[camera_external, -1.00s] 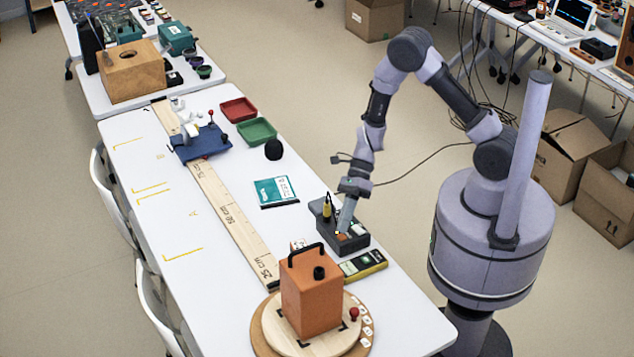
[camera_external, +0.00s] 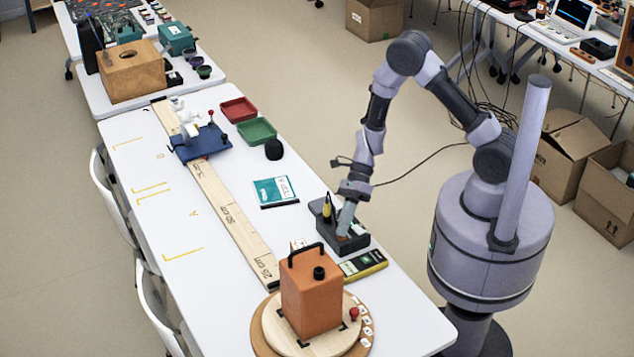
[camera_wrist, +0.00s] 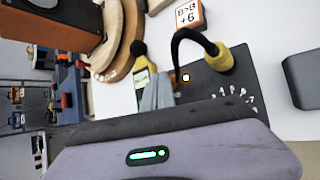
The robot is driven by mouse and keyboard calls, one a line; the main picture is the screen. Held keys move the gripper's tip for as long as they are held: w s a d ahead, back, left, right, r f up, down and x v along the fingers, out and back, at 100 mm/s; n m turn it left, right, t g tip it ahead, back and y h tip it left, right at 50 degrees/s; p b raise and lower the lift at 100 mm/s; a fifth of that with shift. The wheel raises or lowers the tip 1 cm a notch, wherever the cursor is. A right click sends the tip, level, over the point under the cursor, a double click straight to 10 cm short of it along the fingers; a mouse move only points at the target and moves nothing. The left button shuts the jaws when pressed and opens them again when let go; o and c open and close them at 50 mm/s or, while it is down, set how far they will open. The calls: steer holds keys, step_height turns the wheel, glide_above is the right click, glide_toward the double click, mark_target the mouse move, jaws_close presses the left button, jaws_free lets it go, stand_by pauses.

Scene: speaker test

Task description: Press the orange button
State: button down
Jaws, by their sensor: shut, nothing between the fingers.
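A dark grey control box (camera_external: 325,213) sits near the table's right edge in the external view. It has a black-and-yellow plug at its back. A small orange patch (camera_external: 357,229) shows on its top. My gripper (camera_external: 343,234) points down at the box, its fingers closed and empty, with the tips at or just above the top face. The fingers (camera_wrist: 157,92) also show in the wrist view, beside a small glowing orange-white spot (camera_wrist: 186,77) on the dark panel. The tips hide part of the panel. I cannot tell whether they touch the button.
An orange box with a black handle (camera_external: 311,295) stands on a round wooden turntable (camera_external: 270,335) in front of the control box. A yellow-black meter (camera_external: 364,264) lies between them.

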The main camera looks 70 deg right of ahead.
steer(key=shift+f, duration=0.15)
steer(key=shift+r+p, duration=0.75)
steer(key=shift+r, duration=0.25)
step_height(320, 180, up, 6)
steer(key=p, duration=0.5)
